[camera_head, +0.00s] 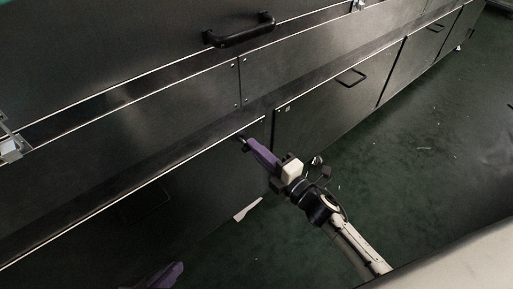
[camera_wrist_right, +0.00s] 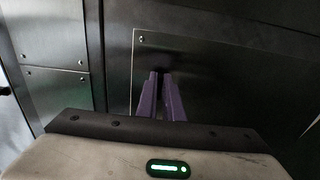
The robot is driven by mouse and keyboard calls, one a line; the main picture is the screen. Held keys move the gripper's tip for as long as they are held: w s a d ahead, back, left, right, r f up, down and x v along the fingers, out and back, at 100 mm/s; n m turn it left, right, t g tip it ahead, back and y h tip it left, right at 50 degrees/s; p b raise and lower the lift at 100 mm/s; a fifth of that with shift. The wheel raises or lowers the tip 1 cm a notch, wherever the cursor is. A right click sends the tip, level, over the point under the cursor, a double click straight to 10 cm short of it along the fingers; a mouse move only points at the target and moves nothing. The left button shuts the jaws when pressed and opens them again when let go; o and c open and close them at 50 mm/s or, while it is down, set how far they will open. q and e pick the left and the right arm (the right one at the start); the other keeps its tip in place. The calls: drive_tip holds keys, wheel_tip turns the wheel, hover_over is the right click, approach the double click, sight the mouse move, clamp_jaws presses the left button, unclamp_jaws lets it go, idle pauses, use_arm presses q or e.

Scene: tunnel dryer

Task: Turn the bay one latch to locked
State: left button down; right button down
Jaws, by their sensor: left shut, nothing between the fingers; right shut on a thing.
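My right gripper (camera_head: 247,145), with purple fingers, reaches up to the dark lower panel (camera_head: 215,170) near its upper right corner. It is shut on a small dark piece at the panel face, which looks like the bay one latch; the fingers hide most of it, so its angle cannot be told. In the right wrist view the two purple fingers (camera_wrist_right: 160,78) are close together in front of the dark panel (camera_wrist_right: 225,75). My left gripper (camera_head: 168,274) shows only in part at the bottom edge of the head view, shut and empty, apart from the panel.
A black bar handle (camera_head: 240,31) sticks out from the upper panel. A thin black handle (camera_head: 351,77) is on the lower panel to the right. Metal fittings (camera_head: 10,147) sit at the left edge. The dark green floor (camera_head: 420,150) is open at right.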

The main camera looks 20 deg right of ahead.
idle(0.3)
drive_tip(key=c, duration=1.9)
unclamp_jaws()
use_arm(q)
drive_tip(key=shift+r, duration=0.2)
drive_tip(key=shift+s+a+y+p, duration=0.3)
drive_tip(key=shift+a+p, duration=0.3)
drive_tip(key=shift+p, duration=0.5)
use_arm(e)
drive_tip(key=v, duration=1)
drive_tip(key=shift+s, duration=0.15)
use_arm(q)
drive_tip(key=shift+w+a, duration=0.1)
drive_tip(key=shift+w, duration=0.1)
use_arm(e)
drive_tip(key=shift+d, duration=0.1)
